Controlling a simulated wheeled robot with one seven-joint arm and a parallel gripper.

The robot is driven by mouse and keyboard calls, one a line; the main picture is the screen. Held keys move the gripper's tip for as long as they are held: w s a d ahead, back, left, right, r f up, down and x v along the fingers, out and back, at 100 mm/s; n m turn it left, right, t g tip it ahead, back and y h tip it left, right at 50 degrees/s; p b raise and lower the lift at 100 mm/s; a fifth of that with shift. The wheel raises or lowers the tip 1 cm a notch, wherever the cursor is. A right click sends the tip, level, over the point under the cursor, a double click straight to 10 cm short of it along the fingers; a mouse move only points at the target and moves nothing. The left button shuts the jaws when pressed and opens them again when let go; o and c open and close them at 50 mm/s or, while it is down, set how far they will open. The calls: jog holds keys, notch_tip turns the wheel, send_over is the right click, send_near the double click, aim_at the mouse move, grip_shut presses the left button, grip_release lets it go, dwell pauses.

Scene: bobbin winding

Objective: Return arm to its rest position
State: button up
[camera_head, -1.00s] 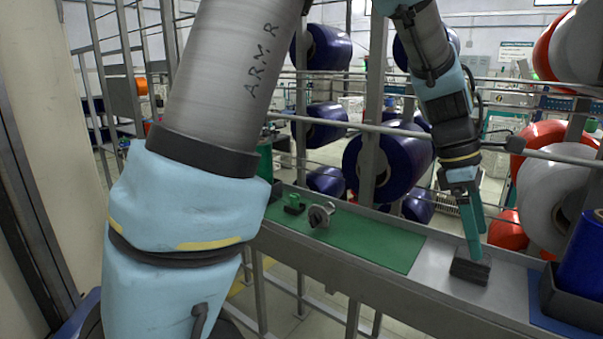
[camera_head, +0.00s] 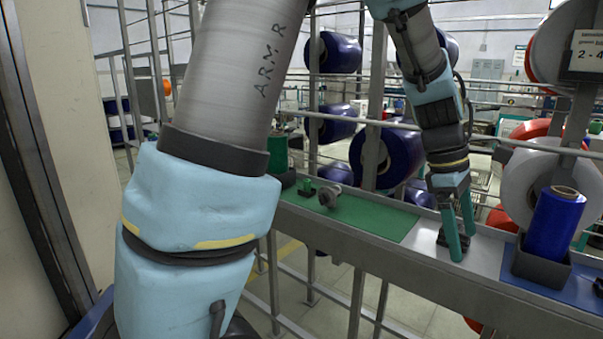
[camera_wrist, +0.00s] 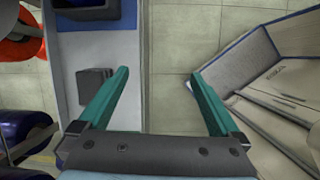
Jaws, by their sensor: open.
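My gripper (camera_head: 461,226) has two green fingers and hangs at the right of the head view, over the front edge of the grey shelf. Its fingers are spread with nothing between them. In the wrist view my gripper (camera_wrist: 160,92) is also open and empty, with bare floor between the fingertips. A small dark block (camera_head: 441,238) sits on the grey shelf just behind and left of the fingers.
A green mat (camera_head: 375,217) on the shelf holds a grey metal part (camera_head: 329,196). A blue spool (camera_head: 556,222) stands in a dark holder (camera_head: 540,266) at right. Large blue spools (camera_head: 385,158) hang on the rack behind.

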jog(key=w+a+f+m+t+y, duration=0.1)
jog(key=a+m, duration=0.4)
jog(key=a, duration=1.2)
jog(key=w+a+f+m+t+y, duration=0.2)
jog(key=a+f+m, duration=0.3)
jog(key=a, duration=1.3)
jog(key=shift+w+t, duration=0.4)
jog(key=shift+w, duration=0.4)
